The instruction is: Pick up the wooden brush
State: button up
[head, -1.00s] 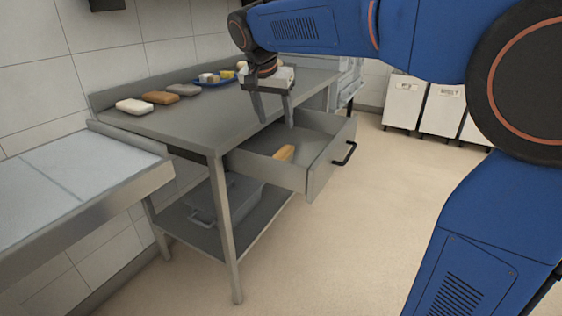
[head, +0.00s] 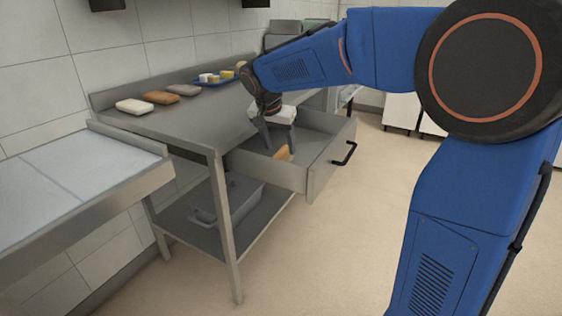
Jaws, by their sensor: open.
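The wooden brush (head: 283,154) is a small tan block lying in the open drawer (head: 316,166) under the steel table. Only part of it shows above the drawer's front wall, and its bristles cannot be made out. My gripper (head: 279,146) points down into the drawer, with its fingers apart and their tips close to the brush. The right finger overlaps the brush in the picture. I cannot tell whether it touches the brush.
The steel table (head: 185,127) carries several loaf-like blocks (head: 161,97) and a blue tray (head: 204,84) of small items at the back. The drawer has a black handle (head: 345,154). A grey bin (head: 230,203) stands on the lower shelf.

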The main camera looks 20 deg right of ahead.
aim_at(281, 154)
jog(key=shift+x, duration=2.7)
jog(key=shift+a, duration=0.2)
jog(key=c, duration=1.2)
